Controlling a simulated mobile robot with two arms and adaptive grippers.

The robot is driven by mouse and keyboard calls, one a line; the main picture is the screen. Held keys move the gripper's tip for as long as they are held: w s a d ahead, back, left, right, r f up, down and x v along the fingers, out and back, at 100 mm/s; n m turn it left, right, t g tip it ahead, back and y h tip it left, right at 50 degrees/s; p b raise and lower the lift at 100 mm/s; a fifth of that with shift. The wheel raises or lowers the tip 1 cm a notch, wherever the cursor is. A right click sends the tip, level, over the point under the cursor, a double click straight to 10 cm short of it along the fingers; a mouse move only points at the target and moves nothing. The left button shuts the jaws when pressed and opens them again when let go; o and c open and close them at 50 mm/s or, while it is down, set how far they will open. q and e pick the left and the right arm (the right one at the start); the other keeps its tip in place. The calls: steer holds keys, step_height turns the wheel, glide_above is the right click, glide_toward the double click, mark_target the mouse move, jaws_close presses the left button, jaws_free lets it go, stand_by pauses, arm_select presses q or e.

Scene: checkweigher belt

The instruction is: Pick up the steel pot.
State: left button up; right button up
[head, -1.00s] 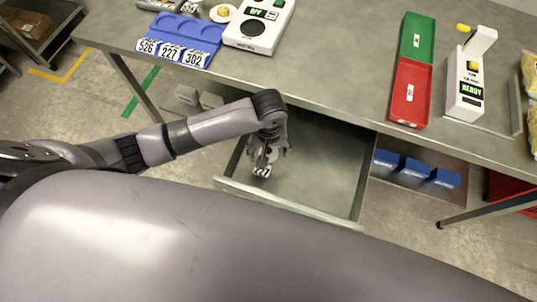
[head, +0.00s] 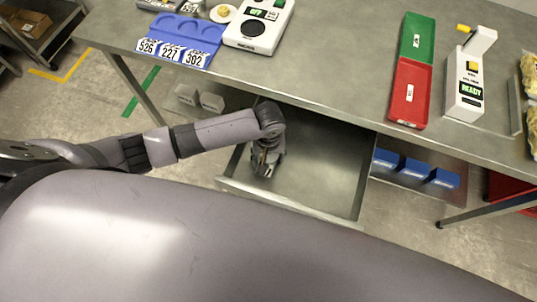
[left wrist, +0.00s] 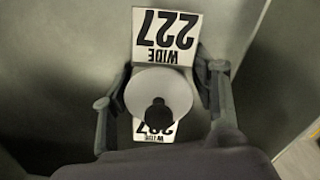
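The steel pot (left wrist: 150,85) shows in the left wrist view as a pale round top with a black knob. White "227 WIDE" labels (left wrist: 165,38) show at its far and near sides. It is inside the open drawer (head: 320,185); in the head view my gripper hides it. My left gripper (head: 262,170) reaches down into the drawer's left part. In the left wrist view its fingers (left wrist: 160,100) are spread, one on each side of the pot, with slight gaps seeming to remain. My right gripper is in neither view.
Above the drawer is the steel bench (head: 320,75). On it are a blue tray (head: 182,32) with number labels, a white scale (head: 258,25), green (head: 417,35) and red (head: 410,93) trays, and a device reading READY (head: 468,80). Blue bins (head: 415,170) sit on the shelf at right.

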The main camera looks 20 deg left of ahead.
arm_select(q)
steer(key=c, duration=0.9)
steer(key=shift+o, duration=0.2)
steer(key=shift+r, duration=0.1)
